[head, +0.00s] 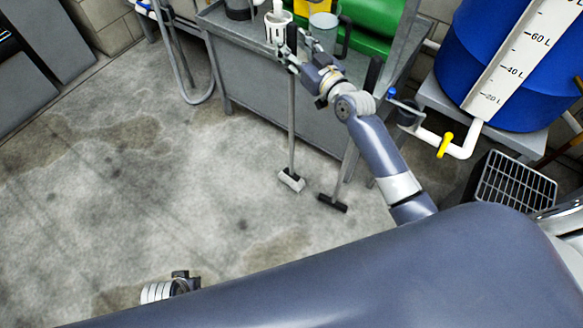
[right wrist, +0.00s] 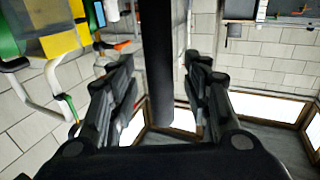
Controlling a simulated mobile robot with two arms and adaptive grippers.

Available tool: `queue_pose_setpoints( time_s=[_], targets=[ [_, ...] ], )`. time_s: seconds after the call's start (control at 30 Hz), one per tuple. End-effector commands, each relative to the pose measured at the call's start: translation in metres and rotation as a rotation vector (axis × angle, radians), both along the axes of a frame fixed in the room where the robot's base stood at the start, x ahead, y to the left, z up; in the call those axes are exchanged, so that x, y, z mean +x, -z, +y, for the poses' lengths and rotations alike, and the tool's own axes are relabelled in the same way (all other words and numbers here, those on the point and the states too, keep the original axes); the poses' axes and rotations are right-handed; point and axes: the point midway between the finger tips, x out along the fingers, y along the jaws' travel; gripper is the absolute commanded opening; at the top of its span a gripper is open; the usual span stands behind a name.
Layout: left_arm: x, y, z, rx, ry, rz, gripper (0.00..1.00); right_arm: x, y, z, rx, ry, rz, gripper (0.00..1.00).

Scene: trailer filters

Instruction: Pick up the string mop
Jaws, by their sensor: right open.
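A long-handled tool with a pale, whitish head (head: 291,180), which looks like the string mop, stands nearly upright with its head on the floor. Its grey shaft (head: 291,125) rises to a dark grip at the workbench's front edge. My right gripper (head: 288,58) is at this upper grip. In the right wrist view a dark handle (right wrist: 157,60) runs between the two fingers of my open right gripper (right wrist: 158,75), with gaps showing on both sides.
A second tool with a black head (head: 332,203) leans close on the right. The grey workbench (head: 262,85) behind carries a white cup (head: 278,27) and a green container (head: 376,22). A blue tank (head: 500,75) stands right. The floor at left is clear.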

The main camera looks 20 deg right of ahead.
Motion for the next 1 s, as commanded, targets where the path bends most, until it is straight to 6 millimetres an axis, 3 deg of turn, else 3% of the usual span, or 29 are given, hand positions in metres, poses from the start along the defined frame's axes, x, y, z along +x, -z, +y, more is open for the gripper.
queue_pose_setpoints(
  time_s=[0.1,0.37,0.57,1.0],
  targets=[
    [0.0012,-0.0049,0.0001,0.000,0.000,-0.003,0.00,0.0094,-0.0001,0.0031,0.001,-0.001,-0.001,0.45],
    [0.0016,-0.0067,0.0000,0.000,0.000,-0.003,0.00,0.0108,0.0001,0.0035,0.000,-0.001,0.001,0.45],
    [0.0016,-0.0066,-0.0001,0.000,0.000,-0.003,0.00,0.0106,0.0000,0.0033,0.000,-0.001,0.001,0.00],
    [0.0019,-0.0072,-0.0003,-0.001,0.000,-0.005,0.00,0.0110,-0.0051,0.0030,0.002,0.000,-0.006,0.00]
  ],
)
